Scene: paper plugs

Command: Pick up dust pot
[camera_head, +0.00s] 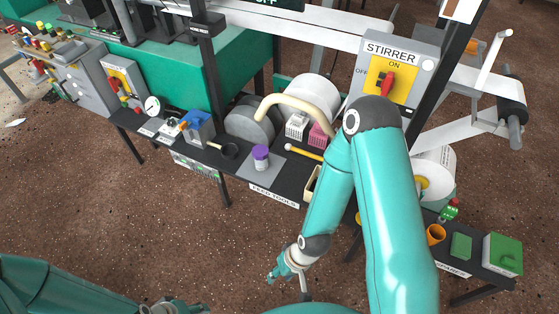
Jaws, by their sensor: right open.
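A small pale pot with a purple lid (261,157), which looks like the dust pot, stands upright on a grey mat (247,170) on the table labelled FEED TOOLS. My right gripper (275,277) hangs below and in front of that table, well apart from the pot. It is open, with nothing seen in it. My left gripper (172,307) shows only in part at the bottom edge, far from the pot; its fingers are too cut off to judge.
A black pan (223,150) is left of the pot. A curved cream bar (290,103) rises behind. My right arm covers the table's right end. An orange cup (435,234) stands on the SPARES table.

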